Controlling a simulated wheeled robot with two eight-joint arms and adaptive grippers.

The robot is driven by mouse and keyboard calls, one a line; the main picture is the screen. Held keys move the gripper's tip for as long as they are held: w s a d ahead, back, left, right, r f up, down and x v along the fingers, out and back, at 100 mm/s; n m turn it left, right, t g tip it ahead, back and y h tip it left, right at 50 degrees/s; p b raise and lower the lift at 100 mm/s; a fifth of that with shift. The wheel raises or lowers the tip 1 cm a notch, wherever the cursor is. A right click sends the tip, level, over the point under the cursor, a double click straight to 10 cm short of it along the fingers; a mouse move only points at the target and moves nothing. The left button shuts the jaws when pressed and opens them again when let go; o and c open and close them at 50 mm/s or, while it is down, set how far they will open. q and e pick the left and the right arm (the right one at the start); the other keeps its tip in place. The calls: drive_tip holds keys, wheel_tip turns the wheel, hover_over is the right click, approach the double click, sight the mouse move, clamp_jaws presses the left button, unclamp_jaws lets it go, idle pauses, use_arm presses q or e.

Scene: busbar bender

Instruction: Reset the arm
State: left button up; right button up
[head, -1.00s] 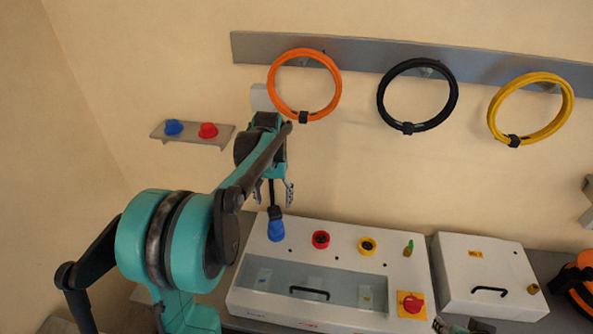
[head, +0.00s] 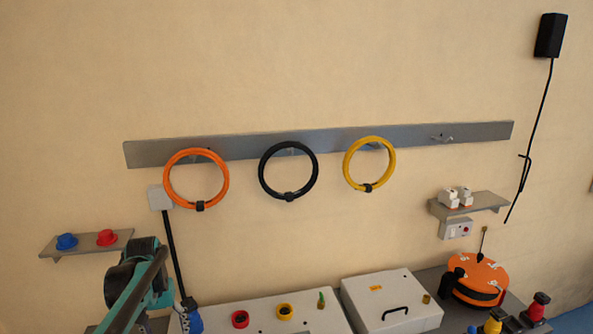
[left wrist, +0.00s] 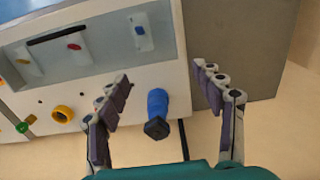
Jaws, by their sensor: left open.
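My left gripper (left wrist: 161,76) is open in the left wrist view, with its fingers spread apart. A blue plug-like piece with a dark end (left wrist: 157,112) stands on the white machine (left wrist: 108,82), between the two fingers and apart from both. In the head view my left arm comes in at the lower left, and the blue piece (head: 194,322) is partly hidden at the bottom edge. The white machine (head: 265,312) is cut off by that edge too. My right gripper is not in view.
A black cable (head: 175,255) runs from a grey wall box (head: 160,198) down beside my left arm. Orange (head: 168,190), black (head: 264,185) and yellow (head: 349,177) rings hang from the wall rail (head: 240,143). A white lidded box (head: 365,300) stands right of the machine.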

use_arm(q)
drive_tip(key=s+d+f+m+t+b, duration=0.1)
drive_tip(key=s+d+f+t+b, duration=0.2)
drive_tip(key=s+d, duration=0.4)
drive_tip(key=s+d+f+m+t+b, duration=0.2)
drive_tip(key=s+d+f+t+b, duration=0.2)
drive_tip(key=s+d, duration=0.4)
drive_tip(key=s+f+b, duration=0.1)
drive_tip(key=s+b, duration=0.1)
drive_tip(key=s, duration=0.2)
drive_tip(key=shift+s+d+f+b, duration=0.2)
drive_tip(key=shift+s+f+b, duration=0.05)
drive_tip(key=shift+f+b, duration=0.1)
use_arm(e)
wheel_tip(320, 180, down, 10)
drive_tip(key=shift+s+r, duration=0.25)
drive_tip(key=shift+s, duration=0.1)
